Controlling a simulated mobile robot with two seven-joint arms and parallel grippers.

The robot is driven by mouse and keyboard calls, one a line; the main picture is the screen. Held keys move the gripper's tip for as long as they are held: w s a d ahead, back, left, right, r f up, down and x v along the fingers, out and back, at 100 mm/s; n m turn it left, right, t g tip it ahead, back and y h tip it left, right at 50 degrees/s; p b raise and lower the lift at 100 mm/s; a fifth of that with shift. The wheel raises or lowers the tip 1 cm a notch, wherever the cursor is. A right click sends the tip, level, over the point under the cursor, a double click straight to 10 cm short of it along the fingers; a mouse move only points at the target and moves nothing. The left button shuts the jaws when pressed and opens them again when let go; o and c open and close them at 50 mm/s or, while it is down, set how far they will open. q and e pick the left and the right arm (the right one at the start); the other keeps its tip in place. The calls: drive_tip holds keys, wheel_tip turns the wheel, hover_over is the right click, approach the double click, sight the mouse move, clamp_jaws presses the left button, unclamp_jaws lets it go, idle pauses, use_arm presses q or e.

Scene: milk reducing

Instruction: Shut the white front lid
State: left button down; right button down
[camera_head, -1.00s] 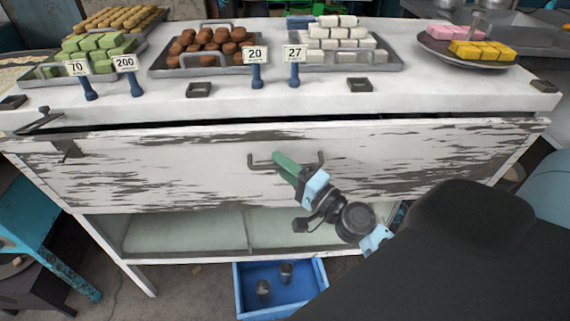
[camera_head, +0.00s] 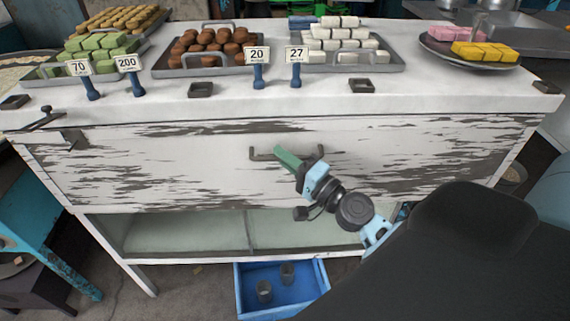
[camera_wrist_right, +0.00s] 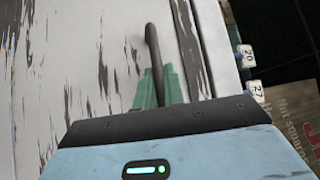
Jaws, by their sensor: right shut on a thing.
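The white front lid (camera_head: 200,160) is a wide panel with peeling paint on the front of the white counter (camera_head: 150,110). Its top edge now meets the counter, with no dark gap visible along most of it. The lid's dark handle (camera_head: 258,154) is at its middle; it also shows in the right wrist view (camera_wrist_right: 152,45). My right gripper (camera_head: 287,158), with green fingers, is shut on the handle. In the right wrist view the green fingertips (camera_wrist_right: 160,86) sit on both sides of the handle bar. My left gripper is not in view.
Trays of sweets, one with brown balls (camera_head: 208,52) and one with white blocks (camera_head: 345,58), stand on the counter top. A round plate of yellow and pink pieces (camera_head: 480,52) is at right. A latch (camera_head: 45,118) is at left.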

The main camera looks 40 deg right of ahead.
drive_tip(key=c, duration=1.9)
unclamp_jaws()
drive_tip(key=shift+d+r, duration=0.15)
drive_tip(key=shift+c, duration=0.2)
drive_tip(key=o, duration=0.5)
drive_tip(key=shift+w, duration=0.1)
drive_tip(key=shift+c, duration=0.2)
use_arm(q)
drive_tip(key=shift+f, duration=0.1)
